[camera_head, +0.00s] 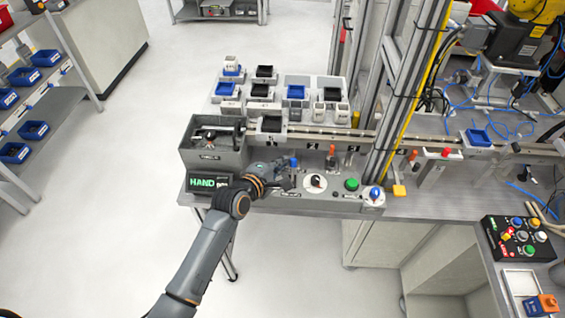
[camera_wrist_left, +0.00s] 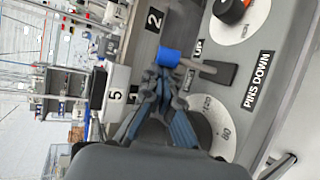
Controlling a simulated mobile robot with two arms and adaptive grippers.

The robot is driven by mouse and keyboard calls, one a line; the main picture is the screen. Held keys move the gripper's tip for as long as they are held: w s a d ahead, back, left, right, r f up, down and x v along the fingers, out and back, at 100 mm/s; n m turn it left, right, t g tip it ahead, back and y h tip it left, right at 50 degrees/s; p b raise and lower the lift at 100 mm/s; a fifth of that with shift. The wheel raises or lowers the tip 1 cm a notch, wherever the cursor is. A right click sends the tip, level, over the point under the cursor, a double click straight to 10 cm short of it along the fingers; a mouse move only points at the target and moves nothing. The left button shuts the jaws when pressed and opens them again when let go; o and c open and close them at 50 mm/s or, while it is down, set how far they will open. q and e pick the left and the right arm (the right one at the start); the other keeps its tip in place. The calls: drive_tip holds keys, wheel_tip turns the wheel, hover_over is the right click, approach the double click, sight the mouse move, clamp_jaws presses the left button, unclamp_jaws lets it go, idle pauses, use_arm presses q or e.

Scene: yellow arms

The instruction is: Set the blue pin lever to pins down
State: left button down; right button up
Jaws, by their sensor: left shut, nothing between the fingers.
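The blue pin lever (camera_head: 294,162) stands on the front ledge of the bench. In the left wrist view its blue knob (camera_wrist_left: 169,57) sits on a grey shaft leading to a dark slot plate (camera_wrist_left: 219,72). The knob lies on the side away from the PINS DOWN label (camera_wrist_left: 258,80), near a partly visible UP label (camera_wrist_left: 198,48). My left gripper (camera_head: 285,174) is shut and empty. In the left wrist view its fingertips (camera_wrist_left: 163,76) are right by the knob; I cannot tell whether they touch it. My right gripper is out of view.
A red-orange lever (camera_head: 331,154), a black selector dial (camera_head: 316,182), a green button (camera_head: 352,184) and a blue knob switch (camera_head: 375,194) stand to the right along the ledge. A grey box (camera_head: 212,158) and the HAND display (camera_head: 207,183) stand to the left.

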sight(291, 161)
use_arm(q)
drive_tip(key=shift+s, duration=0.1)
drive_tip(key=shift+s+f+t+b, duration=0.2)
drive_tip(key=shift+t+b, duration=0.3)
drive_tip(key=shift+b, duration=0.35)
drive_tip(key=s+m+t+h+b, duration=0.1)
drive_tip(key=t+b, duration=0.1)
drive_tip(key=b, duration=0.3)
drive_tip(key=s+m+t+h+b, duration=0.1)
drive_tip(key=t+b, duration=0.1)
drive_tip(key=b, duration=0.3)
drive_tip(key=s+m+t+h+b, duration=0.1)
drive_tip(key=b, duration=0.5)
drive_tip(key=shift+s+f+m+t, duration=0.3)
drive_tip(key=shift+f+t, duration=0.05)
drive_tip(key=shift+t, duration=0.05)
drive_tip(key=shift+s+r+m+t+h+b, duration=0.1)
drive_tip(key=shift+s+m+t+h+b, duration=0.1)
drive_tip(key=shift+m+t+h+b, duration=0.25)
drive_tip(key=shift+r, duration=0.3)
drive_tip(key=v, duration=1.2)
